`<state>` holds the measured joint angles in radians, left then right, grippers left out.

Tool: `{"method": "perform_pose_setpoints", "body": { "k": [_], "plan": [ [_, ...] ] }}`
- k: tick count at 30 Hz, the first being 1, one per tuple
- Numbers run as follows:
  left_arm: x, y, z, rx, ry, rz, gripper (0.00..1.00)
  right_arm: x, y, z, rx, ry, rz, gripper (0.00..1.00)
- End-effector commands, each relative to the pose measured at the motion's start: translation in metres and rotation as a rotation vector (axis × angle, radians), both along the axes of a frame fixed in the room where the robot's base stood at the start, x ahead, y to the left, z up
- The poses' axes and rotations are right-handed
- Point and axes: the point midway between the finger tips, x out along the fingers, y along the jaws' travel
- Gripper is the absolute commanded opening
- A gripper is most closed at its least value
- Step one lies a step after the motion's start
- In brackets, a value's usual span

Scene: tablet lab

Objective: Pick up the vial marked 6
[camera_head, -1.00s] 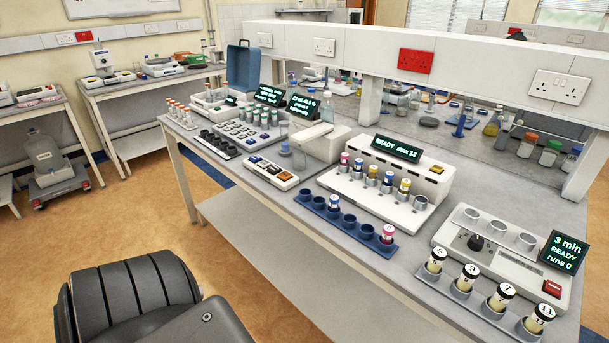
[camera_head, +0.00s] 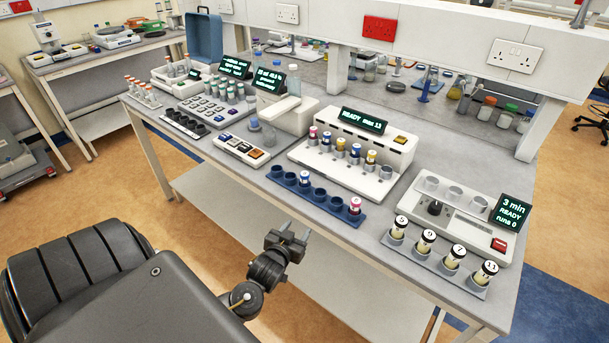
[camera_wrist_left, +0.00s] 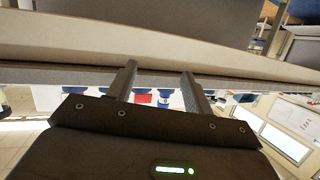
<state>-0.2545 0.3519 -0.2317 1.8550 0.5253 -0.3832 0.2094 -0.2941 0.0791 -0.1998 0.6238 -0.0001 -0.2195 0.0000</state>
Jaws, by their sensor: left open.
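A grey rack (camera_head: 412,257) at the front right of the bench holds a row of pale vials with white, black-ringed caps. The leftmost cap (camera_head: 401,221) looks like a 5 or 6, and the second cap (camera_head: 429,235) looks like a 9 or 6; I cannot tell which is the 6. The other vials look marked 7 (camera_head: 457,251) and 11 (camera_head: 489,268). My left gripper (camera_head: 294,236) is open and empty, in front of the bench edge and left of the rack. In the left wrist view its fingers (camera_wrist_left: 157,88) stand apart with nothing between them. My right gripper is not in view.
Behind the vial rack stands a white machine (camera_head: 450,205) with a "3 min READY" screen (camera_head: 511,212). A blue rack (camera_head: 333,202) with coloured-cap vials lies on the bench nearest my left gripper. The bench's front edge and lower shelf (camera_head: 330,275) are close to the arm.

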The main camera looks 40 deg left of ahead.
Motion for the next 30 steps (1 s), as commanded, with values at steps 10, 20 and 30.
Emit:
{"method": "perform_pose_setpoints", "body": {
  "k": [10,20,30],
  "plan": [
    [0.02,0.022,0.08,0.01,-0.242,0.039,0.51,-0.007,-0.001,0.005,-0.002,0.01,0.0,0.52],
    [0.033,0.032,0.09,0.032,-0.291,0.048,0.51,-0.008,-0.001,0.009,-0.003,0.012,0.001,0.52],
    [0.074,0.047,0.089,0.031,-0.289,0.048,0.51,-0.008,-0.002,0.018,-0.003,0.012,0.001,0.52]
  ]
}}
